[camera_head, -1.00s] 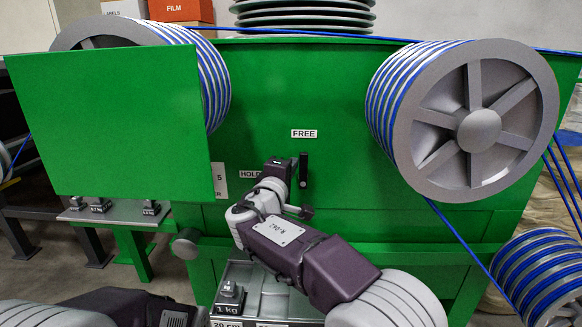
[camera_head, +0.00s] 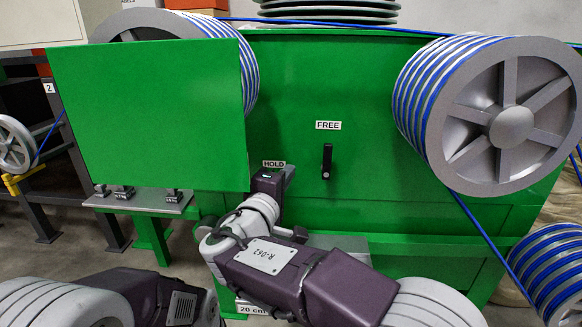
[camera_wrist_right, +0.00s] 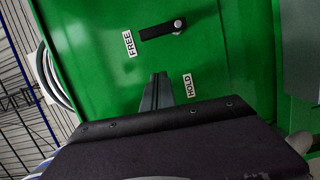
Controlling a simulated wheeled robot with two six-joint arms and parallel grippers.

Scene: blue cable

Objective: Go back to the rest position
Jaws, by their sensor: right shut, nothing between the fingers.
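My right gripper (camera_head: 287,174) is shut and empty in front of the green machine panel (camera_head: 300,100), beside the HOLD label (camera_head: 274,163). In the right wrist view its closed fingers (camera_wrist_right: 157,90) point at the panel, between the FREE label (camera_wrist_right: 130,44) and the HOLD label (camera_wrist_right: 187,84). A black lever (camera_head: 327,161) hangs upright below the FREE label (camera_head: 328,125), to the right of the gripper and apart from it. The lever also shows in the right wrist view (camera_wrist_right: 162,29). My left arm is low at the left; its gripper is out of view.
A large spoked reel (camera_head: 505,115) with blue cable stands at the right, another reel (camera_head: 165,25) behind a green plate (camera_head: 150,115) at the left. A low shelf with small weights (camera_head: 123,193) is below the plate. A lower cable reel (camera_head: 550,265) is at bottom right.

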